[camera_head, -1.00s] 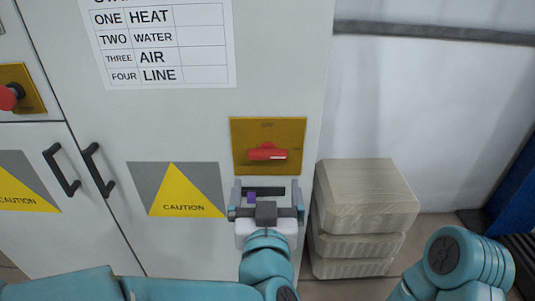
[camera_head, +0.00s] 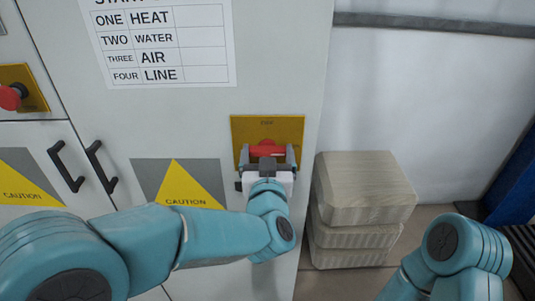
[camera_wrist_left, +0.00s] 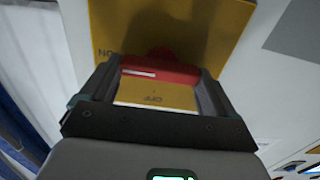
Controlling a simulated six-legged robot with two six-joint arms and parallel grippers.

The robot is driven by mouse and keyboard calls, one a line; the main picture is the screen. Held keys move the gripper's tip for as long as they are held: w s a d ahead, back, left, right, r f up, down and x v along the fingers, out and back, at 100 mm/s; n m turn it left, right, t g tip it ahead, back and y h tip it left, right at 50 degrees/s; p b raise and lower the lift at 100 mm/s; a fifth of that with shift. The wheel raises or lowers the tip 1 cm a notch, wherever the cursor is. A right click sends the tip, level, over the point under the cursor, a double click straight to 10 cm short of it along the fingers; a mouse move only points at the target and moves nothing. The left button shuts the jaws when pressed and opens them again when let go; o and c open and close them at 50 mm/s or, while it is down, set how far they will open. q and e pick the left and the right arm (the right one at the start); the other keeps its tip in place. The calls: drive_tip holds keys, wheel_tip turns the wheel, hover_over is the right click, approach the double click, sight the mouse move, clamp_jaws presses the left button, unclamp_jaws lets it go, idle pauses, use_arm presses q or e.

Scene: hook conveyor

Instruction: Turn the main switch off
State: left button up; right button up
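The main switch is a red rotary handle (camera_head: 266,150) on a yellow plate (camera_head: 270,125) on the grey cabinet. The handle lies horizontal, its white mark towards the ON label in the left wrist view, where OFF shows upside down nearer the gripper. My left gripper (camera_head: 267,155) is at the switch, its two fingers either side of the handle's ends. In the left wrist view the red handle (camera_wrist_left: 160,71) spans nearly the whole gap between the fingers; firm contact cannot be told. My right gripper is out of view; part of my right arm shows at lower right.
A red push button (camera_head: 11,97) on another yellow plate is at far left. Black door handles (camera_head: 100,166) and caution signs (camera_head: 190,185) are left of the switch. Stacked pale blocks (camera_head: 362,190) stand close right of the cabinet. A blue structure is at the right edge.

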use_arm(q)
drive_tip(key=shift+f+n+b, duration=0.15)
drive_tip(key=shift+n+b, duration=0.25)
drive_tip(key=shift+b, duration=0.3)
drive_tip(key=n+b, duration=0.4)
drive_tip(key=b, duration=0.1)
drive_tip(key=n+b, duration=0.5)
drive_tip(key=shift+a+f, duration=0.15)
drive_tip(key=shift+n+b, duration=2.8)
drive_tip(key=shift+n, duration=1.2)
drive_tip(key=o, duration=0.8)
drive_tip(key=shift+a, duration=0.1)
